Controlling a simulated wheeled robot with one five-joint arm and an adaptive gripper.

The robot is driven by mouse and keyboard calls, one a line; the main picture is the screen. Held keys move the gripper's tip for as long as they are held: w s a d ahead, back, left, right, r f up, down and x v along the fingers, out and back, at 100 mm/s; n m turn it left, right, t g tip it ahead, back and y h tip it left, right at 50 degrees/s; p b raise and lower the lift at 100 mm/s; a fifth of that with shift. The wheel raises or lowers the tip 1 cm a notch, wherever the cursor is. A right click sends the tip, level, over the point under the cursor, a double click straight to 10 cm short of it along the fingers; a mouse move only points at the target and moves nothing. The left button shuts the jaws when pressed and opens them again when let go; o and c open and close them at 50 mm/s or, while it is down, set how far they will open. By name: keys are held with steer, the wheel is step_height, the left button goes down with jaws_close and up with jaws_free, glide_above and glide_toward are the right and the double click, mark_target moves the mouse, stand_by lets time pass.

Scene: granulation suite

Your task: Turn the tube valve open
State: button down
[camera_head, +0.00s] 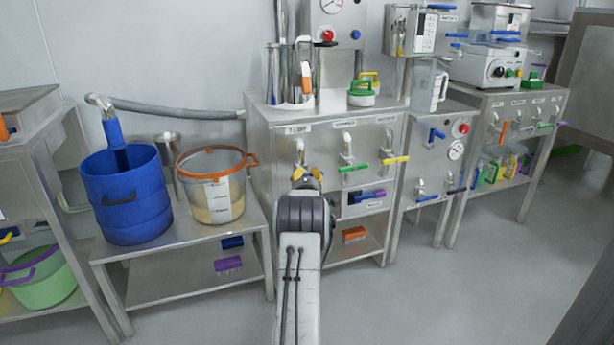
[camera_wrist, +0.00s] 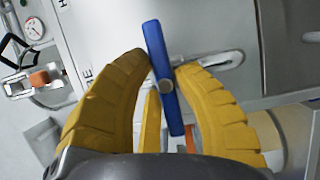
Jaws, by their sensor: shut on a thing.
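The tube valve (camera_head: 299,147) is a silver tap under a label on the left of the steel cabinet front. Its handle is hidden by my gripper in the head view. In the wrist view it shows as a blue bar handle (camera_wrist: 155,48) with a round pivot at its middle. My gripper (camera_head: 306,173) is in front of the valve, and its yellow fingers (camera_wrist: 162,66) are shut on the blue handle, one on each side. The handle runs lengthwise between the fingers, slightly tilted in the wrist view.
To the right on the same cabinet are taps with a green handle (camera_head: 354,168) and a yellow handle (camera_head: 395,160). A low steel table (camera_head: 190,246) at left holds a blue drum (camera_head: 123,222) and an orange-rimmed bucket (camera_head: 215,204). Floor at right front is clear.

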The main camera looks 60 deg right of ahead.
steer(key=n, duration=0.1)
steer(key=n+h, duration=0.1)
steer(key=n, duration=0.2)
steer(key=shift+w+a+r+t+h, duration=0.1)
steer(key=shift+w+a+t+h, duration=0.1)
steer(key=shift+w+t+h, duration=0.15)
steer(key=c, duration=1.3)
jaws_free()
steer(key=shift+w+a+t, duration=0.1)
steer(key=shift+t, duration=0.15)
steer(key=o, duration=0.4)
steer(key=shift+s, duration=0.2)
steer(key=v, duration=1.1)
steer(key=shift+s+a, duration=0.15)
steer(key=shift+a, duration=0.25)
